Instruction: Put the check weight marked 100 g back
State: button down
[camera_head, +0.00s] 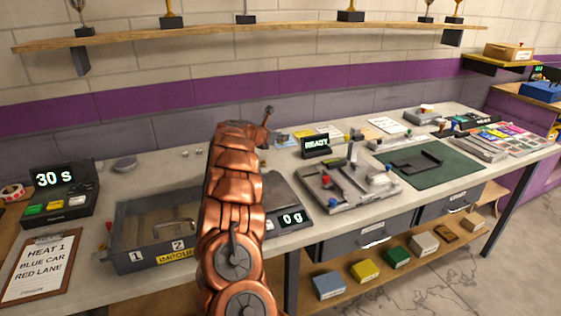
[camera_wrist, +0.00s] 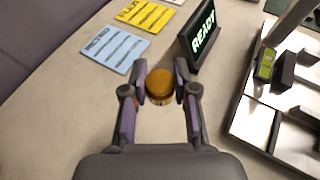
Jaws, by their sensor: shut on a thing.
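In the wrist view a round brass-coloured weight (camera_wrist: 160,84) sits between the two fingers of my gripper (camera_wrist: 161,70), which is shut on it. Its top faces the camera; I cannot read a 100 g mark on it. The pale bench top shows around and beneath it; I cannot tell whether it touches the bench. In the head view my copper arm hides the gripper and the weight. A scale (camera_head: 290,203), partly behind my arm, reads 0 g. Small silvery pieces (camera_head: 198,152) stand at the back of the bench, too small to identify.
A READY display (camera_wrist: 203,38) stands just right of the fingers, beside a metal fixture (camera_wrist: 285,110). Blue (camera_wrist: 115,48) and yellow (camera_wrist: 146,15) cards lie ahead. A grey bin (camera_head: 150,235) stands left of my arm. A wall shelf (camera_head: 250,34) runs above the bench.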

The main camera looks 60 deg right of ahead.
aim_at(281, 162)
jog(key=shift+f+p, duration=0.5)
jog(key=shift+f, duration=3.9)
jog(key=shift+f, duration=0.1)
jog(key=c, duration=0.9)
grip_release()
jog(key=shift+a+r, duration=0.2)
jog(key=shift+a, duration=0.2)
jog(key=shift+b+v, duration=1.85)
jog(key=shift+v, duration=3.75)
